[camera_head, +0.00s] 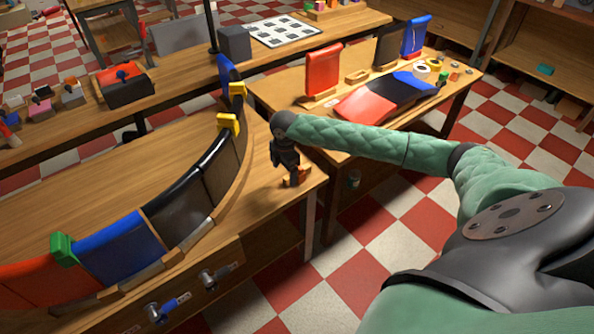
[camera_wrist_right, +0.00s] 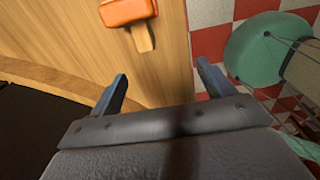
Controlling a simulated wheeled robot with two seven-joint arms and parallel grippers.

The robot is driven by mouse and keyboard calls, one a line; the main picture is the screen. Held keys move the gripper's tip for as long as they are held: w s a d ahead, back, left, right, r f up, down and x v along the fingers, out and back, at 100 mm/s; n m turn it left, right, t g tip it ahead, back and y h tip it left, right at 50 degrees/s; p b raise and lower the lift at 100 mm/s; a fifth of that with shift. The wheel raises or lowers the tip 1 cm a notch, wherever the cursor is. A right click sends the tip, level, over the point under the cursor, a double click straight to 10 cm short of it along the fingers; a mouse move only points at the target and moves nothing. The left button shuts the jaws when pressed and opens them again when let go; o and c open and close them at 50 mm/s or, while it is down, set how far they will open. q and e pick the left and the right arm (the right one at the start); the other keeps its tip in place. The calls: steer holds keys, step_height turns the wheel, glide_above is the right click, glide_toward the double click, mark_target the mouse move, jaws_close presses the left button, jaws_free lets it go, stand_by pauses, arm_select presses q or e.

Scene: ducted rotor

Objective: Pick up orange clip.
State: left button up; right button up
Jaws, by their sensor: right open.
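The orange clip (camera_head: 298,178) lies on the right end of the near wooden table in the head view, partly hidden by my right gripper (camera_head: 288,164). In the right wrist view the orange clip (camera_wrist_right: 127,12) is at the top edge, with a wooden piece sticking out of it. My right gripper (camera_wrist_right: 161,72) is open, its two fingers apart with only bare tabletop and floor between them. The clip is beyond the fingertips and apart from them. My left gripper does not show.
A curved wall of coloured panels (camera_head: 182,208) with yellow clips (camera_head: 228,123) and a green clip (camera_head: 64,249) stands left of my right gripper. A second table (camera_head: 278,92) behind holds red, black and blue panels. A red toolbox (camera_head: 124,84) stands at the back left.

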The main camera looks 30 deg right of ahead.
steer(key=d+r, duration=0.1)
steer(key=d, duration=0.1)
steer(key=w+d+r, duration=0.1)
steer(key=d, duration=0.1)
steer(key=w+d+r, duration=0.1)
steer(key=d, duration=0.1)
steer(key=shift+w+d+r, duration=0.1)
steer(key=shift+w+d, duration=0.15)
steer(key=shift+w+d+r, duration=0.1)
steer(key=shift+d+r, duration=0.05)
steer(key=shift+d, duration=0.25)
steer(key=shift+f, duration=0.5)
steer(key=shift+f+p, duration=0.5)
steer(key=shift+f, duration=0.4)
steer(key=f+p, duration=0.1)
steer(key=f, duration=0.1)
steer(key=f+p, duration=0.1)
steer(key=shift+a+f, duration=0.2)
steer(key=shift+f, duration=0.15)
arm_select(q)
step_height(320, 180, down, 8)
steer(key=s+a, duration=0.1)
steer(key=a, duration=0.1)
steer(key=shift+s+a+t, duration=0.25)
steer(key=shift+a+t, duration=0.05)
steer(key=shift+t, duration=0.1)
arm_select(e)
steer(key=shift+f, duration=0.6)
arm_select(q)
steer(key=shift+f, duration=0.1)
